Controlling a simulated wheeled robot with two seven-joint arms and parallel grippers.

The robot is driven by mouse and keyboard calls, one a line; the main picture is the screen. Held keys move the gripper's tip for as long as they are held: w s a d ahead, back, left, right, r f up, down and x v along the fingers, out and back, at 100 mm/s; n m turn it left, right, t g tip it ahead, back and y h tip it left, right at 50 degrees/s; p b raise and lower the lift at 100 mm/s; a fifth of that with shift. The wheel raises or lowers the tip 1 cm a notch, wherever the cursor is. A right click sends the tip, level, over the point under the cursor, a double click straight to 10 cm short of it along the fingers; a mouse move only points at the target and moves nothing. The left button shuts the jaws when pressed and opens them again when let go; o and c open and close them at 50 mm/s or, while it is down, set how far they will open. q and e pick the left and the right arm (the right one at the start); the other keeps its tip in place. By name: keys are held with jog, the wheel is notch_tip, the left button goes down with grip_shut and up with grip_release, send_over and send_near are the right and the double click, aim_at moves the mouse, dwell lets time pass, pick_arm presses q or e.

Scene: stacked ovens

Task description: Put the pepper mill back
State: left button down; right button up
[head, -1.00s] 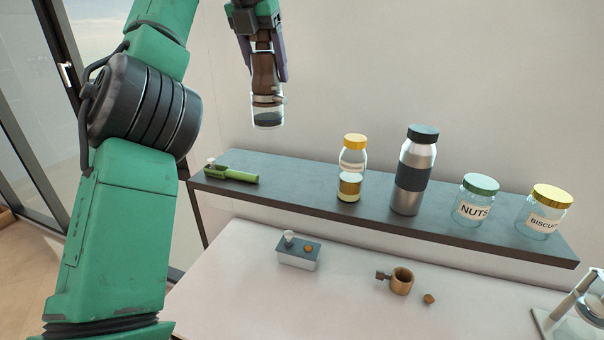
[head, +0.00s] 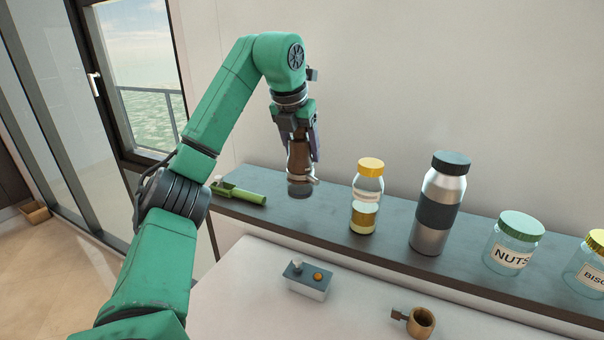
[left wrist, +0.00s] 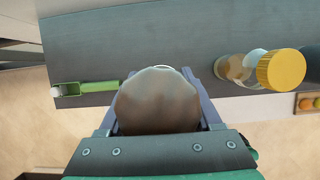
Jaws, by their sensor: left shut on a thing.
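The pepper mill (head: 299,184) has a brown body and a clear lower part. My left gripper (head: 302,150) is shut on it and holds it upright at the dark shelf (head: 275,217), between the green scoop-like tool and the yellow-lidded jars. I cannot tell whether its base touches the shelf. In the left wrist view, the mill's rounded brown top (left wrist: 158,100) sits between the fingers and overlaps the shelf's edge (left wrist: 210,95). It hides what is beneath it. My right gripper is not in view.
Below are a small box (head: 308,282) and a wooden cup (head: 420,322).

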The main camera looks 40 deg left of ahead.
aim_at(299, 173)
pick_arm(q)
jog(key=shift+s+f, duration=0.15)
jog(key=shift+f, duration=0.6)
jog(key=shift+s+f, duration=0.2)
jog(key=shift+s, duration=0.05)
jog(key=f, duration=0.3)
jog(key=shift+s+f, duration=0.2)
jog(key=shift+s, duration=0.05)
jog(key=shift+w+f, duration=0.15)
jog(key=shift+w, duration=0.1)
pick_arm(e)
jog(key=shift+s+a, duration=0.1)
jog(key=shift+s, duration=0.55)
pick_arm(q)
jog(key=shift+c, duration=0.3)
grip_release()
jog(key=shift+d, duration=0.1)
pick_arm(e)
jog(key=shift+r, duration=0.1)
